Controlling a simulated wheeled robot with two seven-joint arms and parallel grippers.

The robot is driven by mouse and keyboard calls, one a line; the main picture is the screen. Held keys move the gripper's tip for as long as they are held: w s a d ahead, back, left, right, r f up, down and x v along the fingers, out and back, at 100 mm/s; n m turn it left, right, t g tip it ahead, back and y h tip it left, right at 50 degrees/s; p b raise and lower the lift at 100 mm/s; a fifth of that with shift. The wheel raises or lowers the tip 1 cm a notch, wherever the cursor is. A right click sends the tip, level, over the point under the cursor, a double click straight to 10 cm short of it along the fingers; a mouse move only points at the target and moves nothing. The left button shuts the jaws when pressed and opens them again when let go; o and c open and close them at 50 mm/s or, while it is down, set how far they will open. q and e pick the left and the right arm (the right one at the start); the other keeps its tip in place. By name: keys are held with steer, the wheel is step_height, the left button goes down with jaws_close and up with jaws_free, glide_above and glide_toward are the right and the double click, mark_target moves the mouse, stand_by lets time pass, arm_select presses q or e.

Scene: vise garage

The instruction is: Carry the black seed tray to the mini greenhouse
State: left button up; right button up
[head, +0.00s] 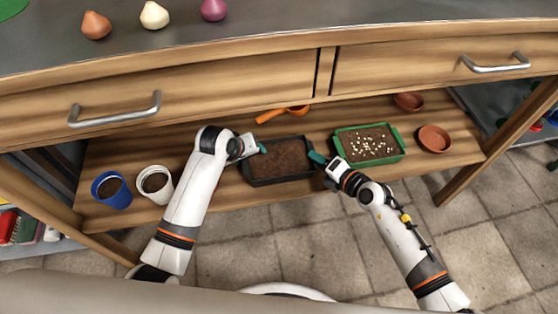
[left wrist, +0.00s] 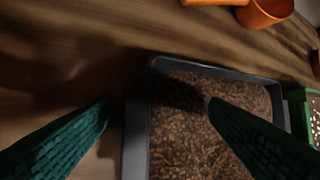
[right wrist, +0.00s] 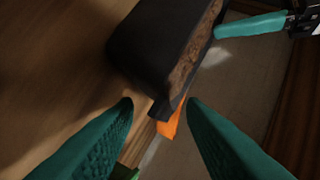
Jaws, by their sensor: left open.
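The black seed tray (head: 262,183), filled with brown soil, sits on the wooden lower shelf between my two grippers. My left gripper (head: 262,149) is open at the tray's left end. In the left wrist view the tray's rim (left wrist: 136,140) lies between its fingers, one finger outside and one over the soil. My right gripper (head: 318,158) is at the tray's right end. In the right wrist view its fingers (right wrist: 159,103) are apart, with a corner of the tray (right wrist: 150,45) just beyond the tips; contact is unclear. I cannot identify a mini greenhouse.
A green tray (head: 400,157) with white-dotted soil stands close right of my right gripper. An orange scoop (head: 283,113) lies behind the black tray. Terracotta dishes (head: 434,138) are at right; blue (head: 112,191) and white (head: 154,182) pots at left. The drawers (head: 200,90) overhang the shelf.

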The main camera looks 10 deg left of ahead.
arm_select(q)
steer(key=c, duration=0.9)
arm_select(e)
jaws_close()
arm_select(q)
steer(key=shift+s, duration=0.1)
jaws_close()
arm_select(e)
steer(key=shift+a, duration=0.1)
steer(key=shift+r, duration=0.1)
